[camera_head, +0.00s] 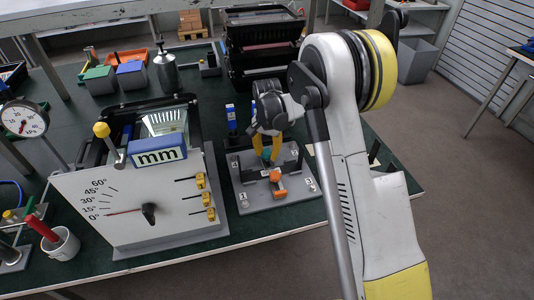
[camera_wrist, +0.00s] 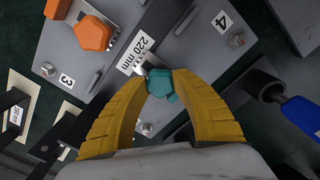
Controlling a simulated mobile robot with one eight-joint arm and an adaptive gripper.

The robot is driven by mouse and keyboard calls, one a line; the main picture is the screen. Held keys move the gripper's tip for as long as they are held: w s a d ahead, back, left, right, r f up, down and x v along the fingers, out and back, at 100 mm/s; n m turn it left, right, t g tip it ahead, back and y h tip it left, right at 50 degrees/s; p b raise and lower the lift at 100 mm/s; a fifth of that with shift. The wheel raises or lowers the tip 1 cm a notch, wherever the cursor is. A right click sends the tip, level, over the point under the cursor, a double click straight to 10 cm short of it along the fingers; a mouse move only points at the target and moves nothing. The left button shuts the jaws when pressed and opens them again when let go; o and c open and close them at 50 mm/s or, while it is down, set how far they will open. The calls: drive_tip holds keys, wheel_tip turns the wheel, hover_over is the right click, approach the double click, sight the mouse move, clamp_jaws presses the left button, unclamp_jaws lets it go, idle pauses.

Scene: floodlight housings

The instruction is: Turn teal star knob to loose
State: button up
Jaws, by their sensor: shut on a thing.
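The teal star knob (camera_wrist: 160,83) sits between the yellow fingertips of my gripper (camera_wrist: 160,92) in the wrist view, with both fingers against its sides. Its far edge and the metal stud beside it show; its underside is hidden. In the head view the teal knob (camera_head: 267,153) is a small patch between the fingers of my gripper (camera_head: 267,152), which reaches down over a grey fixture plate (camera_head: 252,205). An orange star knob (camera_head: 277,183) stands on the same plate, nearer the front; it also shows at the upper left of the wrist view (camera_wrist: 92,35).
A floodlight housing with a white angle-scale panel (camera_head: 125,215) stands left of the plate. A black-framed floodlight (camera_head: 262,45) stands behind. A blue-handled tool (camera_wrist: 300,113) lies right in the wrist view. Dark green bench top (camera_head: 290,220) is free in front of the plate.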

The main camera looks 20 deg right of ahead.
drive_tip(key=n, duration=0.4)
drive_tip(key=shift+n, duration=0.4)
drive_tip(key=n, duration=0.9)
drive_tip(key=shift+p, duration=0.3)
drive_tip(key=n, duration=0.4)
drive_tip(key=shift+n, duration=0.4)
drive_tip(key=o, duration=1.2)
